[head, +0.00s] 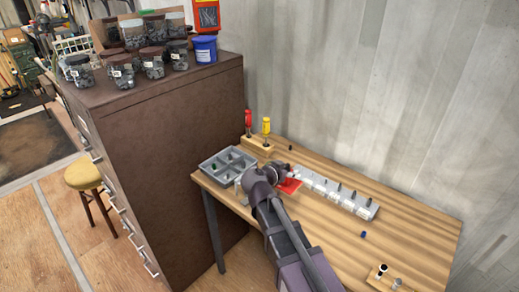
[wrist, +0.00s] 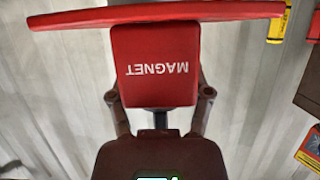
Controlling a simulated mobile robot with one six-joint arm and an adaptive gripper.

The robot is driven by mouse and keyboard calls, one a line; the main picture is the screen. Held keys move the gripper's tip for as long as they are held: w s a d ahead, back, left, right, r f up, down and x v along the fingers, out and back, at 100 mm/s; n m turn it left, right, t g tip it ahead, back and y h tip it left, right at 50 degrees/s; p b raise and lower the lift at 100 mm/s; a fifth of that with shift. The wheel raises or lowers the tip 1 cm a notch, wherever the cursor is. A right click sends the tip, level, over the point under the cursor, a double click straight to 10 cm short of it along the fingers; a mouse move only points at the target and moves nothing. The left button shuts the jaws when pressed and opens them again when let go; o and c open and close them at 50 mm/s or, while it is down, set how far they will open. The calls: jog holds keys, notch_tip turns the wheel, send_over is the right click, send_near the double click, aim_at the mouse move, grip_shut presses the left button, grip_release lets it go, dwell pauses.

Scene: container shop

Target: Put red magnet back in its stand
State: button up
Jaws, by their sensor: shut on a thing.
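The red magnet (wrist: 155,65) fills the middle of the wrist view, a block with the word MAGNET upside down and a wide, thin red plate (wrist: 155,14) along the top. My gripper (wrist: 158,95) is shut on the block, with a finger on each side. In the head view, my gripper (head: 280,173) is over the back left of the wooden table. A red patch of the magnet (head: 291,186) shows beside it. I cannot tell whether the plate touches the table. A wooden block (head: 257,147) behind holds a red-handled and a yellow-handled tool. Which stand is the magnet's is unclear.
A grey compartment tray (head: 228,162) is just left of my gripper. A pale strip with several dark bits (head: 335,195) lies to the right. A small blue item (head: 363,234) and a front-right wooden block (head: 384,280) are on the table. A brown cabinet (head: 170,120) rises at left.

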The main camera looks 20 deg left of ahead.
jog(key=shift+a, duration=0.1)
jog(key=w+a+r+p, duration=0.1)
jog(key=w+a, duration=0.1)
jog(key=a, duration=0.3)
jog(key=w+a+r+p, duration=0.1)
jog(key=w+a+p, duration=0.1)
jog(key=a, duration=0.4)
jog(key=shift+w+r, duration=0.25)
jog(key=shift+r, duration=0.15)
jog(key=shift+f, duration=0.2)
notch_tip(320, 180, down, 9)
jog(key=b, duration=0.9)
jog(key=shift+f+b, duration=0.1)
jog(key=shift+b, duration=0.2)
dwell(0.9)
jog(key=o, duration=1.3)
jog(key=shift+s, duration=0.1)
jog(key=shift+o, duration=0.2)
